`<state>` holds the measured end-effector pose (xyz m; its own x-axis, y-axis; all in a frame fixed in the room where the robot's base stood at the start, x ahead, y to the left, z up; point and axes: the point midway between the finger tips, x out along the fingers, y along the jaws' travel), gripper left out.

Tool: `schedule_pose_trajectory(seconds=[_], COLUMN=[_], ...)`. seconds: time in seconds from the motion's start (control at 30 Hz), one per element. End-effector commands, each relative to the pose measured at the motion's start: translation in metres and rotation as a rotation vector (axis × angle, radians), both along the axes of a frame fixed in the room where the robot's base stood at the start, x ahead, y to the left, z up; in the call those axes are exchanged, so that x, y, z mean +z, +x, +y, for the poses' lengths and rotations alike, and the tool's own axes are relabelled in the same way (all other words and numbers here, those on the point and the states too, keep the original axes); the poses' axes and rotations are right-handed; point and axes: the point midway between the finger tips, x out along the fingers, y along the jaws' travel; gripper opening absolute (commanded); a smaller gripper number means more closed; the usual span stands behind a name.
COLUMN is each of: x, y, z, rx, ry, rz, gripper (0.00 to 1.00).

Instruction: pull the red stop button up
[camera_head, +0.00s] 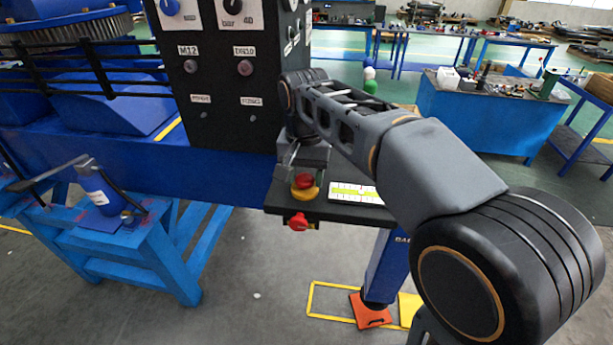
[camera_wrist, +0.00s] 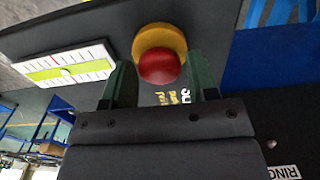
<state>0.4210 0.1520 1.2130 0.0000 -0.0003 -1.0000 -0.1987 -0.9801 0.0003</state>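The red stop button (camera_head: 304,181) sits on a yellow round base (camera_head: 305,194) on a black shelf below the black control panel. In the wrist view the red button (camera_wrist: 159,67) shows in front of its yellow base (camera_wrist: 158,38), between the tips of my gripper's two fingers. My gripper (camera_wrist: 161,78) is open, with one green-grey finger on each side of the button. Gaps show between the fingers and the button, the wider one on the left. In the head view my gripper (camera_head: 300,168) is just above the button and its fingers are partly hidden.
A white and green scale plate (camera_head: 356,193) lies on the shelf right of the button, and a red knob (camera_head: 298,222) is on the shelf's front edge. The black panel (camera_head: 235,85) with knobs stands close behind.

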Motion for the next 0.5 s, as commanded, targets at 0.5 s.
schedule_pose_trajectory(seconds=[0.5], x=[0.0017], y=[0.0000], z=[0.0001], rx=[0.000], ry=[0.001], rz=[0.000], gripper=[0.25])
